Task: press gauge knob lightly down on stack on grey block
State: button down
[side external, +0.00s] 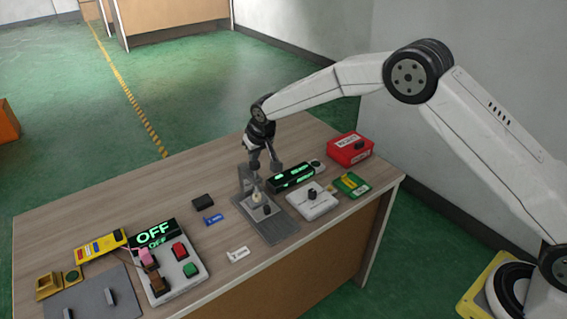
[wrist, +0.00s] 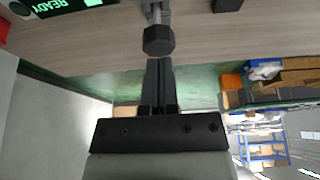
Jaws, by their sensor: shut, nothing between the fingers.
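The grey fixture (side external: 278,232) stands on the table with an upright grey post at its back. A small cream piece (side external: 257,198) sits low on it; I cannot make out separate layers of a stack. In the wrist view a black faceted knob (wrist: 158,40) sits on a grey stem, just beyond my fingertips. My gripper (wrist: 158,62) is shut and empty, its tips close to the knob; I cannot tell whether they touch. In the side view my gripper (side external: 256,167) points down over the back of the fixture and hides part of it.
A black display (side external: 290,177) with green text stands right of the fixture, reading READY in the wrist view. A white box with a black knob (side external: 312,197), a green box (side external: 351,185) and a red box (side external: 349,149) are further right. An OFF panel (side external: 155,234) stands left.

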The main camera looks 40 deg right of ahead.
jog(key=shift+f, duration=1.15)
dwell(2.1)
notch_tip(320, 180, up, 10)
dwell(1.7)
jog(key=s+d+f, duration=0.1)
jog(key=s+d, duration=0.2)
jog(key=s, duration=0.8)
jog(key=s+d+f+g, duration=0.1)
jog(key=s+d, duration=0.3)
jog(key=s, duration=0.8)
jog(key=s+d+g, duration=0.1)
jog(key=s+d, duration=0.3)
jog(key=s, duration=0.8)
jog(key=shift+s+f, duration=0.2)
jog(key=shift+f, duration=0.2)
